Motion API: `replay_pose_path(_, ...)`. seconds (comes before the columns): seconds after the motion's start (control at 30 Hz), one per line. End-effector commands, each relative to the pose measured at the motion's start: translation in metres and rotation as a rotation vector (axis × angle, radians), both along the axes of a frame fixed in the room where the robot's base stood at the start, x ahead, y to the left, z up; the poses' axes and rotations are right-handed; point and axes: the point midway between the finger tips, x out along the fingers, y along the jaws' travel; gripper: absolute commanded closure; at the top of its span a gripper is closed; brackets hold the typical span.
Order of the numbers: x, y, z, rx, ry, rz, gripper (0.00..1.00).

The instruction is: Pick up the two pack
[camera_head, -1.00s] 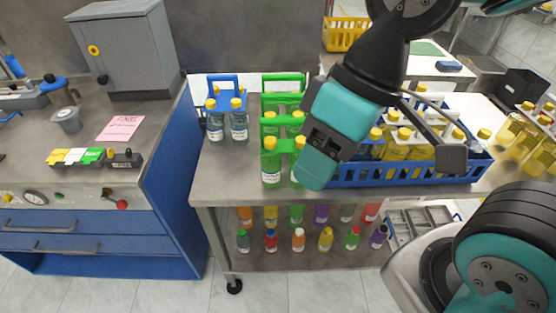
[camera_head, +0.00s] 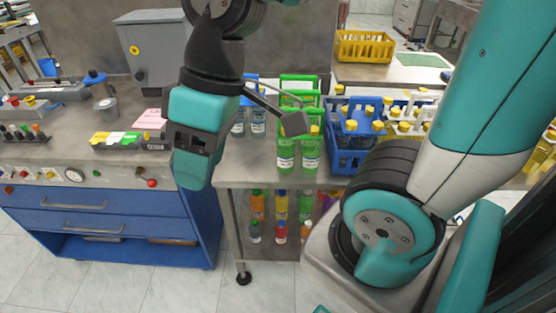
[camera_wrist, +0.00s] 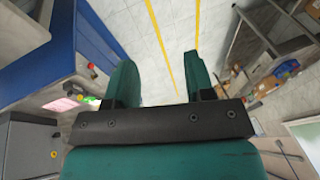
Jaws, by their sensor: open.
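The two pack is a blue carrier with two clear, yellow-capped bottles (camera_head: 258,128). It stands on the grey bench in the head view, partly hidden behind my arm and the wrist bracket. My gripper (camera_wrist: 158,68) is open and empty in the wrist view, its two green fingers apart with only floor between them. In the head view my wrist hangs in front of the bench's left end, left of the two pack and apart from it. The two pack does not show clearly in the wrist view.
A green carrier (camera_head: 299,78) with green bottles stands right of the two pack. A blue crate (camera_head: 350,158) with yellow-capped bottles is farther right. Several small bottles stand on the lower shelf.

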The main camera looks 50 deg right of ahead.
Motion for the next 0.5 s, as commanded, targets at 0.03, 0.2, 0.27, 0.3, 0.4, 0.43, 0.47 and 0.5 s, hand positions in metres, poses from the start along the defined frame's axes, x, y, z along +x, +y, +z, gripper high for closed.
replay_pose_path(0.03,0.021,-0.017,0.006,-0.002,-0.013,-0.019,0.51)
replay_pose_path(0.2,0.089,-0.106,0.017,-0.016,-0.089,-0.020,0.51)
replay_pose_path(0.27,0.105,-0.148,0.019,-0.025,-0.118,-0.017,0.51)
replay_pose_path(0.3,0.112,-0.178,0.020,-0.031,-0.138,-0.015,0.51)
replay_pose_path(0.4,0.117,-0.253,0.019,-0.052,-0.185,-0.009,0.51)
replay_pose_path(0.43,0.115,-0.274,0.019,-0.058,-0.198,-0.006,0.51)
replay_pose_path(0.47,0.113,-0.294,0.018,-0.065,-0.211,-0.003,0.51)
replay_pose_path(0.5,0.107,-0.319,0.017,-0.074,-0.227,0.000,0.51)
